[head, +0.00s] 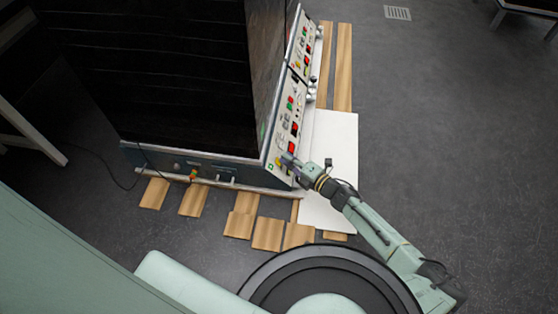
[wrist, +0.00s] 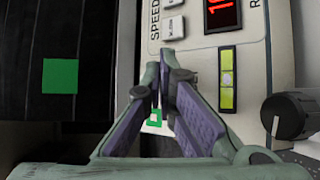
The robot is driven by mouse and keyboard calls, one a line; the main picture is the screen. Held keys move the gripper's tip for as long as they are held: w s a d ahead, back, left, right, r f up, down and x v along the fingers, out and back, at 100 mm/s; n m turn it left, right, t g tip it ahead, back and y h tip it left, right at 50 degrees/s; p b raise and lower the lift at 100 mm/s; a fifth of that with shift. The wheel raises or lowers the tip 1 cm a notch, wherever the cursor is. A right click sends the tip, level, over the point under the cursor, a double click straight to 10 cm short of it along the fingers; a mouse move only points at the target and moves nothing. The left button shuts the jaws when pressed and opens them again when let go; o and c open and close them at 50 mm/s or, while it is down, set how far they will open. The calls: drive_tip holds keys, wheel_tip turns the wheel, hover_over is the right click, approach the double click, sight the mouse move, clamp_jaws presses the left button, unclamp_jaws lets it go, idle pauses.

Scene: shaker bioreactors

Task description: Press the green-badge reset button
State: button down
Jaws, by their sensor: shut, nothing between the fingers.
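My gripper (wrist: 166,62) is shut and empty, its tips in front of the control panel (wrist: 195,58) below the SPEED buttons (wrist: 172,27). In the head view, my gripper (head: 287,158) is at the near, lower end of the same panel (head: 281,135). A small green-framed badge (wrist: 155,116) shows between the fingers, partly hidden by them. A solid green square (wrist: 60,76) is on the dark surface at left. I cannot tell which control is the reset button; the fingers cover part of the panel. Contact with the panel cannot be told.
A yellow-green switch (wrist: 227,80), a red display (wrist: 222,14) and a black knob (wrist: 288,115) are right of the fingers. The large dark bioreactor cabinet (head: 185,75) stands left of my arm.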

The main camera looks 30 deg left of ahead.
drive_tip(key=shift+w+d+r, duration=0.1)
drive_tip(key=shift+d+r, duration=0.2)
drive_tip(key=shift+d, duration=0.1)
drive_tip(key=d+r+p, duration=0.1)
drive_tip(key=w+d+r+p, duration=0.1)
drive_tip(key=d+r, duration=0.1)
drive_tip(key=shift+d+r, duration=0.2)
drive_tip(key=shift+d, duration=0.05)
idle(0.3)
idle(0.6)
